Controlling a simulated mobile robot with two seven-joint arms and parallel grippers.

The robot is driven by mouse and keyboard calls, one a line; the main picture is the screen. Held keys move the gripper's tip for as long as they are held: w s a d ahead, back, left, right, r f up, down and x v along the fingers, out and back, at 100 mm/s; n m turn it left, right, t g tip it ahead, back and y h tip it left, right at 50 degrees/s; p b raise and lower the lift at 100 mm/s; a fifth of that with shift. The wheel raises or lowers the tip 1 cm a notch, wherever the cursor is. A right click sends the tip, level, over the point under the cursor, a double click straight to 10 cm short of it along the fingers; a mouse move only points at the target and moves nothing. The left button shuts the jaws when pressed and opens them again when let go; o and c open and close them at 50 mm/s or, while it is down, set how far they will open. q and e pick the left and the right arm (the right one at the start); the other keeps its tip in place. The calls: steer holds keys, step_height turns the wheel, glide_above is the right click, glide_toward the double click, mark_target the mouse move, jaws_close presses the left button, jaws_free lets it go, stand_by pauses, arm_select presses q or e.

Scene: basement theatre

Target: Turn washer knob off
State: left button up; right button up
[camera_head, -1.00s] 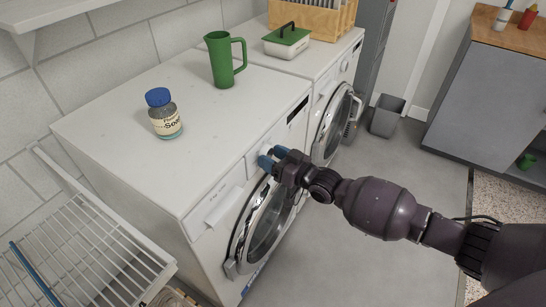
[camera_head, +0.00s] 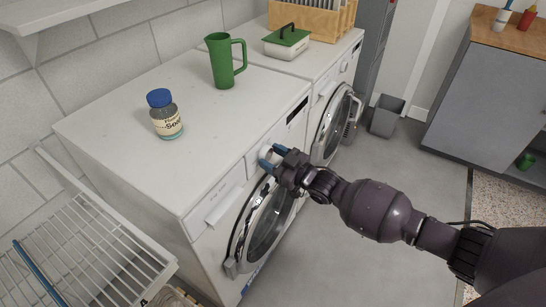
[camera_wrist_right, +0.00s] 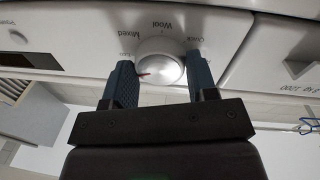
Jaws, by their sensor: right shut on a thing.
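The washer (camera_head: 205,190) is the nearer white machine, with a round glass door (camera_head: 262,232) in its front. Its knob (camera_wrist_right: 160,62) is a white and silver dial with a red mark at its left in the wrist view. Labels such as "Mixed" and "Wool" show around it. My right gripper (camera_wrist_right: 160,80) has its two blue fingers on either side of the knob, shut on it. In the head view my right gripper (camera_head: 271,158) is at the washer's front panel and mostly hides the knob. My left gripper is not in view.
A soap jar (camera_head: 166,114) and a green pitcher (camera_head: 224,62) stand on the washer top. A second machine (camera_head: 335,95) stands beyond, bearing a green-lidded box (camera_head: 287,42) and a wooden rack (camera_head: 318,18). A wire drying rack (camera_head: 85,245) is at the lower left.

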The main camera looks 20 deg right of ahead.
steer(key=n, duration=0.6)
steer(key=shift+f+n+y, duration=0.1)
steer(key=shift+n+y, duration=0.3)
steer(key=n, duration=0.4)
steer(key=shift+d+n+y, duration=0.1)
steer(key=shift+n+y, duration=0.2)
steer(key=shift+n, duration=1.6)
steer(key=o, duration=0.9)
steer(key=shift+d, duration=0.1)
